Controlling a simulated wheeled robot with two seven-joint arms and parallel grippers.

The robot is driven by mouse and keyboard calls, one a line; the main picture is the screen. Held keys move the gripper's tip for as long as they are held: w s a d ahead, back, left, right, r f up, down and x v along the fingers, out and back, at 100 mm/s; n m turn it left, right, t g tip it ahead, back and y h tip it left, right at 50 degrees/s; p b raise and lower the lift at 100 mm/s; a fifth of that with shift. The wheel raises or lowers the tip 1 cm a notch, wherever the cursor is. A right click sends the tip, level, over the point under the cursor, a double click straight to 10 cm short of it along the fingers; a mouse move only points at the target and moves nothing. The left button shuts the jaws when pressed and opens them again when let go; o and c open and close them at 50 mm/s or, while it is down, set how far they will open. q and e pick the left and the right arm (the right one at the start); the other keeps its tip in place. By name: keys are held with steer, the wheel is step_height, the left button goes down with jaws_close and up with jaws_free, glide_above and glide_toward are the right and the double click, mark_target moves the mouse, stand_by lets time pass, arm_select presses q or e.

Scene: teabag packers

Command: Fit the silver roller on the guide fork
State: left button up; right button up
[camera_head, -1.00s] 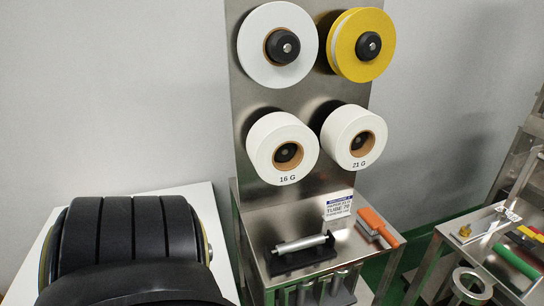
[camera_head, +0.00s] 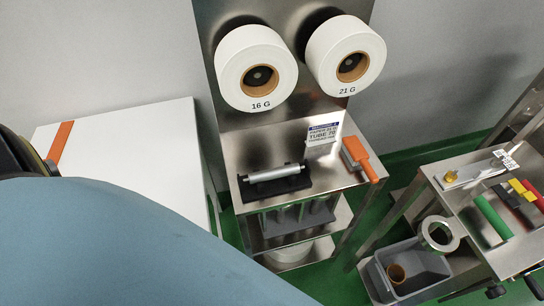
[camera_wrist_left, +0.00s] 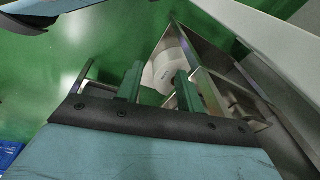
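The silver roller (camera_head: 274,173) lies on a black stand (camera_head: 294,184) on the steel shelf below the two white paper rolls in the head view. I cannot make out a guide fork for certain in either view. My left gripper (camera_wrist_left: 158,73) shows in the left wrist view, its two fingers apart with nothing between them. It points down past a steel frame over the green floor, and the roller does not show in that view. My left gripper is not seen in the head view. My right gripper is not in view.
My blue-grey arm covers the lower left of the head view. A white table (camera_head: 125,150) stands left of the steel shelf (camera_head: 238,150). An orange-handled tool (camera_head: 360,158) lies right of the roller. Further right are a grey bin (camera_head: 412,270) and a steel table (camera_head: 470,180) with tools.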

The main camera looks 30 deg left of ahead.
arm_select(q)
steer(key=w+d+r+y+p, duration=0.1)
steer(key=w+r, duration=0.2)
steer(key=r, duration=0.3)
steer(key=w+r+m+t+p, duration=0.1)
steer(key=w+r+p, duration=0.1)
steer(key=w+r, duration=0.35)
steer(key=w+d+r+y+p, duration=0.1)
steer(key=w+r, duration=0.1)
steer(key=r, duration=0.6)
steer(key=m+t+y+p, duration=0.2)
steer(key=y, duration=0.4)
glide_toward(276, 174)
steer(key=x, duration=0.4)
steer(key=shift+w+r, duration=0.1)
steer(key=shift+w, duration=0.1)
steer(key=x, duration=0.4)
steer(key=shift+s+a+f, duration=0.1)
steer(key=shift+a+f, duration=0.15)
steer(key=shift+f, duration=0.1)
steer(key=shift+a+f, duration=0.15)
steer(key=shift+f, duration=0.05)
jaws_close()
